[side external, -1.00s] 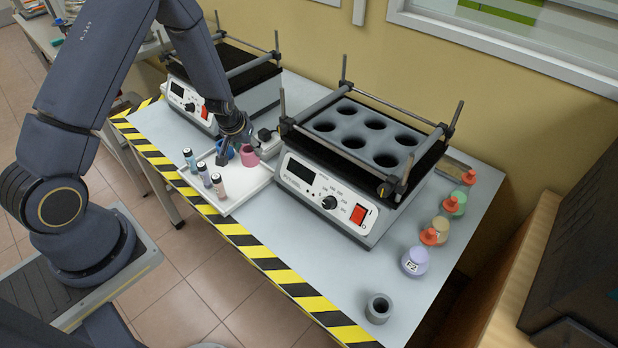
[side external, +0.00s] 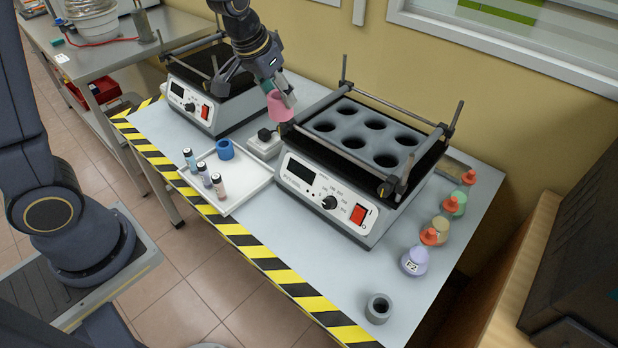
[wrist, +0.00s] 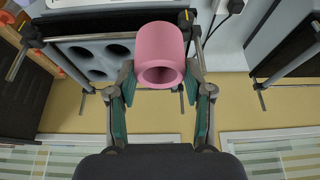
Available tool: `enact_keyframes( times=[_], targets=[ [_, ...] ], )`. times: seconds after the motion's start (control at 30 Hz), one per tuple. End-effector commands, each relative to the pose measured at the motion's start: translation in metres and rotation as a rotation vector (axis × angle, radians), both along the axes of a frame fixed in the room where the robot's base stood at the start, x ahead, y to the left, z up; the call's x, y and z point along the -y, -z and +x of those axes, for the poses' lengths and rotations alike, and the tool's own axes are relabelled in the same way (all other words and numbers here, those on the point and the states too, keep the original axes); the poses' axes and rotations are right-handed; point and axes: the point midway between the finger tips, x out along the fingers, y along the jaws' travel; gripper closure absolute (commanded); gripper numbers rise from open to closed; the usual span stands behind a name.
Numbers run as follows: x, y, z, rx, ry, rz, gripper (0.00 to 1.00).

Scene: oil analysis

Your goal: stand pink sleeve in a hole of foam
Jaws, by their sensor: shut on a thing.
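The pink sleeve (side external: 280,106) is a short hollow cylinder. My gripper (side external: 277,97) is shut on it and holds it in the air, above and left of the near shaker, in the side external view. In the wrist view the pink sleeve (wrist: 159,55) sits between the two fingers of my gripper (wrist: 159,85), its open end facing the camera. The grey foam (side external: 352,128) lies in the top of the near shaker and has several round holes, all looking empty. Part of the foam (wrist: 82,65) shows left of the sleeve in the wrist view.
Metal posts and bars (side external: 403,176) frame the foam. A white tray (side external: 246,186) holds a blue sleeve (side external: 225,149) and three vials (side external: 204,174). A second shaker (side external: 206,110) stands at left.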

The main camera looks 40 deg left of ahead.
Motion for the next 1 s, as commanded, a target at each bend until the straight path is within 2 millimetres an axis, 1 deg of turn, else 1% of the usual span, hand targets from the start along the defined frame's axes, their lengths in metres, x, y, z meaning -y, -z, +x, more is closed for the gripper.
enact_keyframes(
  times=[0.07, 0.17, 0.43, 0.5, 0.6, 0.7, 0.9, 1.0],
  targets=[
    [0.006, -0.003, 0.005, -0.001, 0.014, 0.0, 0.63],
    [0.009, 0.005, 0.021, -0.005, 0.018, 0.0, 0.63],
    [0.008, 0.039, 0.094, -0.004, 0.017, 0.001, 0.63],
    [0.009, 0.056, 0.106, -0.007, 0.016, 0.0, 0.63],
    [0.009, 0.073, 0.121, -0.004, 0.017, -0.001, 0.63],
    [0.009, 0.084, 0.131, -0.003, 0.017, 0.0, 0.63],
    [0.009, 0.095, 0.14, -0.002, 0.017, -0.001, 0.63],
    [0.009, 0.109, 0.14, -0.005, 0.016, -0.002, 0.63]
  ],
)
